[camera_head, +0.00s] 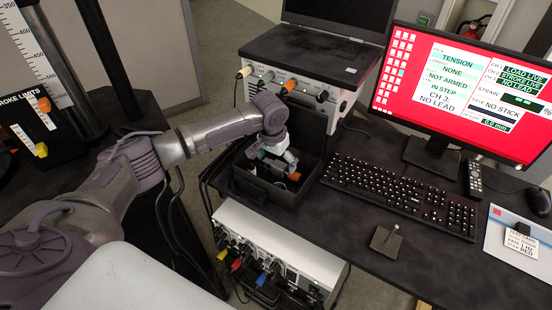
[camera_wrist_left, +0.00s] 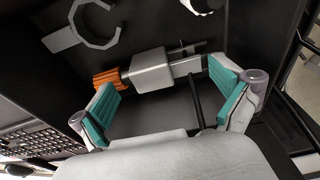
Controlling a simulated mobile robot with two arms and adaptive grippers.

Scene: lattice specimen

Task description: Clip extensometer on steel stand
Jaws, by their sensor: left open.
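The extensometer, a grey block (camera_wrist_left: 148,70) with an orange ribbed end, lies in a black open case in the left wrist view. A bit of its orange end (camera_head: 295,176) shows in the head view, the rest mostly hidden by my left gripper. My left gripper (camera_head: 280,158) reaches down into the case (camera_head: 240,182). In the left wrist view its teal-padded fingers (camera_wrist_left: 165,98) are spread apart, with the extensometer between and just beyond them; I see no grip on it. The steel stand, a small square plate with a short peg (camera_head: 386,241), stands on the desk. My right gripper is not in view.
A grey C-shaped part (camera_wrist_left: 92,25) lies in the case beside the extensometer. A keyboard (camera_head: 400,195), red-screened monitor (camera_head: 465,85), remote (camera_head: 474,178) and mouse (camera_head: 538,202) occupy the desk. An instrument box (camera_head: 270,240) stands below the case.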

